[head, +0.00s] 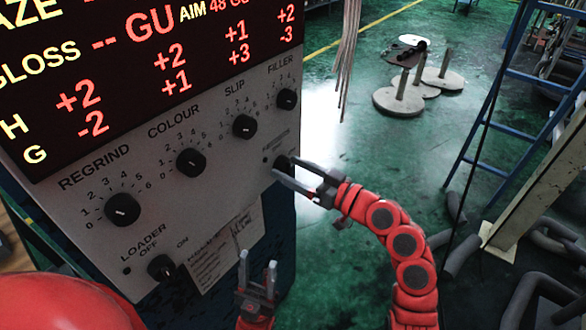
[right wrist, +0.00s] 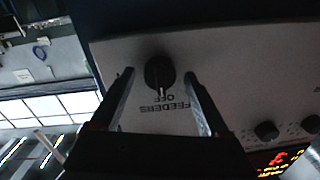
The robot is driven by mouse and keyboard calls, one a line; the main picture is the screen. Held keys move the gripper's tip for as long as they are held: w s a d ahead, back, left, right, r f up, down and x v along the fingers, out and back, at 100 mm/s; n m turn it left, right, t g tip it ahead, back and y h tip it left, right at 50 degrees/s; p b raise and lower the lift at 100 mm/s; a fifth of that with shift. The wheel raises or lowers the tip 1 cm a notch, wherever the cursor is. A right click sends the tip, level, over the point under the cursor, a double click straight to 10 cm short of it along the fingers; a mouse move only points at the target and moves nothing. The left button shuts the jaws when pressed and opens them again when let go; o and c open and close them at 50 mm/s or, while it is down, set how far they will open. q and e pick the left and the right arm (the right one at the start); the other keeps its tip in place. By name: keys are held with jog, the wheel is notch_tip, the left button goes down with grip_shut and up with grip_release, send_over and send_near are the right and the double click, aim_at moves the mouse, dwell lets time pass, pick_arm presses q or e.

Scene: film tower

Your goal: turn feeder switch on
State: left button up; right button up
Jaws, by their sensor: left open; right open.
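The feeder switch is a round black knob (right wrist: 158,72) on the grey panel, beside an upside-down FEEDERS OFF label (right wrist: 172,104) in the right wrist view. Its pale pointer mark points toward the word OFF. In the head view the knob (head: 282,162) sits at the panel's right edge, partly hidden by my right gripper. My right gripper (head: 284,168) is open, with one finger on each side of the knob; it also shows in the right wrist view (right wrist: 160,74). I cannot tell whether the fingers touch it. My left gripper (head: 258,261) is open and empty, low in front of the panel.
The panel also carries the REGRIND knob (head: 122,209), COLOUR knob (head: 190,162), SLIP knob (head: 244,126), FILLER knob (head: 287,99) and LOADER switch (head: 161,268). A lit display (head: 130,75) is above. A blue ladder (head: 520,100) stands at right.

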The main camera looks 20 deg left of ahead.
grip_shut()
dwell(0.4)
jog(key=m+p, duration=0.1)
jog(key=m, duration=0.3)
jog(key=m+p, duration=0.2)
jog(key=m, duration=0.2)
jog(key=shift+p, duration=0.4)
jog(key=m+p, duration=0.3)
jog(key=m, duration=0.2)
jog(key=shift+r, duration=0.1)
jog(key=m+p, duration=0.3)
jog(key=m, duration=0.2)
jog(key=shift+t, duration=0.3)
jog(key=shift+f+m, duration=0.2)
jog(key=shift+m, duration=0.1)
